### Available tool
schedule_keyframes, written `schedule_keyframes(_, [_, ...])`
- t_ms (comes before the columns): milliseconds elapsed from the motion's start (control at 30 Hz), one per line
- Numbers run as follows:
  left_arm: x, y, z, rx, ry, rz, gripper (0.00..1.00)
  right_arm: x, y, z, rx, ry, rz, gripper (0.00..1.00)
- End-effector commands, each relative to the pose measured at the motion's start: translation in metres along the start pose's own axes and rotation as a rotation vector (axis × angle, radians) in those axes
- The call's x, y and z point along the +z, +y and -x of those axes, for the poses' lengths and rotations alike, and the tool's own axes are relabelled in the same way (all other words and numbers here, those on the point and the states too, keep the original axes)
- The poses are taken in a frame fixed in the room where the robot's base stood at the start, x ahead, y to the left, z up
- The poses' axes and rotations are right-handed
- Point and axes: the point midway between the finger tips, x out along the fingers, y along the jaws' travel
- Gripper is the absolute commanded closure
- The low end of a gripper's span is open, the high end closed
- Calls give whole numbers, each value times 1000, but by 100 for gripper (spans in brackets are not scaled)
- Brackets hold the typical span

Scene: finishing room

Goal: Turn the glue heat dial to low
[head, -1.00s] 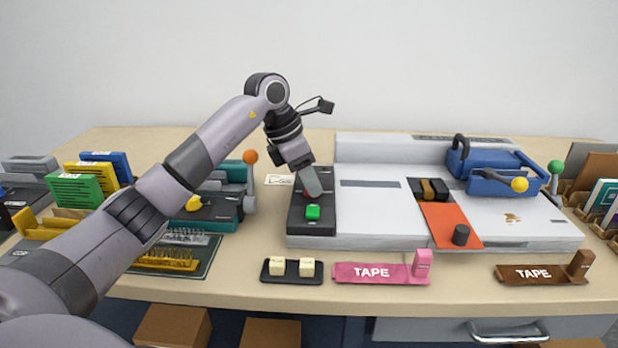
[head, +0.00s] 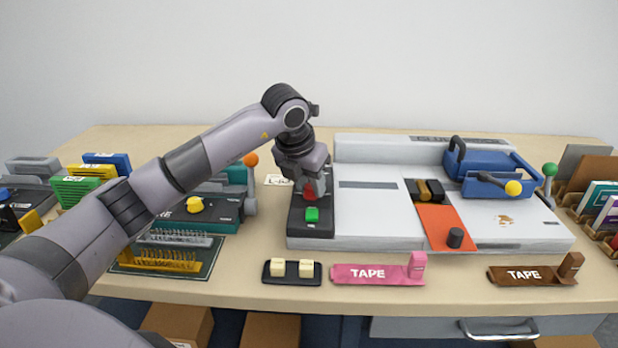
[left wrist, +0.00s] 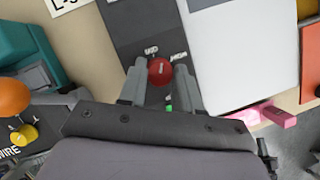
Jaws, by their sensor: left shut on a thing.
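The glue heat dial is a red round knob (head: 311,190) on a dark control panel (head: 296,224) at the left end of the white machine. My left gripper (head: 309,186) points down over it and hides part of it. In the left wrist view the red dial (left wrist: 161,70) sits between the two fingers of the left gripper (left wrist: 160,76), which is shut on it. A pale line marks the dial's top. Small white lettering stands around the dial; I cannot read it surely. My right gripper is not in view.
A green button (head: 312,214) sits just in front of the dial. The white machine (head: 375,210) stands to the right. A teal machine with a yellow knob (head: 194,204) is to the left.

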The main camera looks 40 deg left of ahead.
Motion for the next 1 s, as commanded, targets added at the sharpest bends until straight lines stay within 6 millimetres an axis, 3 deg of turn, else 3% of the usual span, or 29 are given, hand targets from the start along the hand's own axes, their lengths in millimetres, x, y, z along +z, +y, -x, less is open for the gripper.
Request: schedule_keyframes(1000, [4,-6,1,370,-3,895,97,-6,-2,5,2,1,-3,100])
